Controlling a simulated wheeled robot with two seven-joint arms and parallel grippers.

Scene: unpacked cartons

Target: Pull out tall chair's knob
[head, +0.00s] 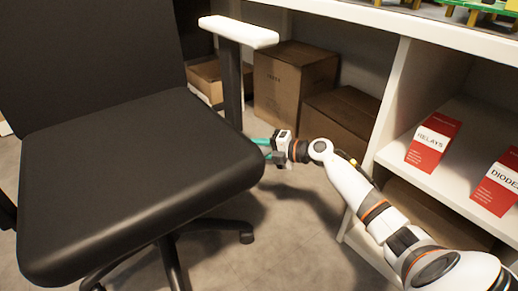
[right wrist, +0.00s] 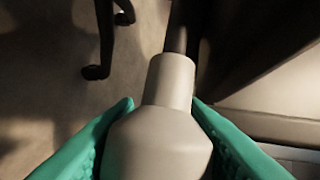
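The tall chair (head: 140,150) is black, with a padded seat, and fills the left of the head view. My right gripper (head: 265,148) is beside the right edge of its seat, with the teal fingertips partly hidden at the seat. In the right wrist view, a pale grey knob (right wrist: 160,145) on a dark rod lies between the teal fingers of my right gripper (right wrist: 162,105). One finger is on each side, very close to the knob. I cannot tell whether they press on it. The knob is hidden in the head view. My left gripper is not in view.
A white shelf unit (head: 391,95) stands on the right, with red RELAYS (head: 434,142) and DIODE (head: 497,183) boxes. Cardboard cartons (head: 290,80) stand behind the chair. The chair's armrest (head: 238,32) rises above my right gripper. A caster (head: 246,237) is below.

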